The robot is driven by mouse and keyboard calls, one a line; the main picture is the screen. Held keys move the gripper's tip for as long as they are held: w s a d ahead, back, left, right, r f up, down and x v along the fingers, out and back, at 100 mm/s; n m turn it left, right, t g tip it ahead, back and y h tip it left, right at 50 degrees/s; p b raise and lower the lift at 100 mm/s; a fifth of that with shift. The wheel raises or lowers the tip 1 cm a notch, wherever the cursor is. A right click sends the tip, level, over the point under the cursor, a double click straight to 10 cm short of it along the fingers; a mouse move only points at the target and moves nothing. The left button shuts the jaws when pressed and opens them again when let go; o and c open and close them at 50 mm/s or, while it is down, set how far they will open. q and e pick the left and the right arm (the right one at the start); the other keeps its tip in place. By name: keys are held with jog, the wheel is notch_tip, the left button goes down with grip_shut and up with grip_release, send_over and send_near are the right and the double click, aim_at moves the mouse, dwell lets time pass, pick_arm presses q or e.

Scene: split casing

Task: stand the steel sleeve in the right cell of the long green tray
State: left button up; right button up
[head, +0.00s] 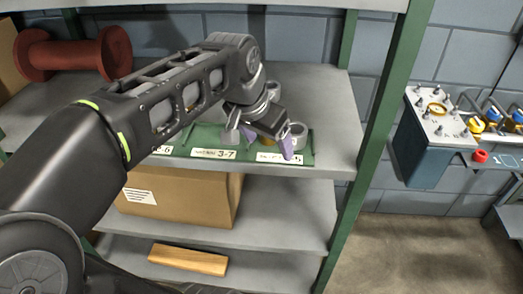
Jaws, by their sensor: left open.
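The long green tray (308,156) lies on the upper shelf, with white labels along its front edge. My left gripper (268,143) is open over the right part of the tray, its purple fingertips pointing down. A grey metal ring-shaped piece, apparently the steel sleeve (299,131), shows upright just right of the gripper, at the right cell. A second grey round piece (232,131) shows left of the gripper, near the middle cell. A small brass-coloured patch shows between the fingertips. My arm hides the left part of the tray. My right gripper is not in view.
A dark red spool (75,53) lies at the back left of the upper shelf (335,110). Green posts (372,150) frame the shelf. A cardboard box (185,212) and a wooden block (188,259) are on lower shelves. A blue-grey casing (425,160) is at the right.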

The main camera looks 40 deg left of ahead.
pick_arm(q)
jog(key=shift+s+d, duration=0.1)
jog(key=shift+s, duration=1)
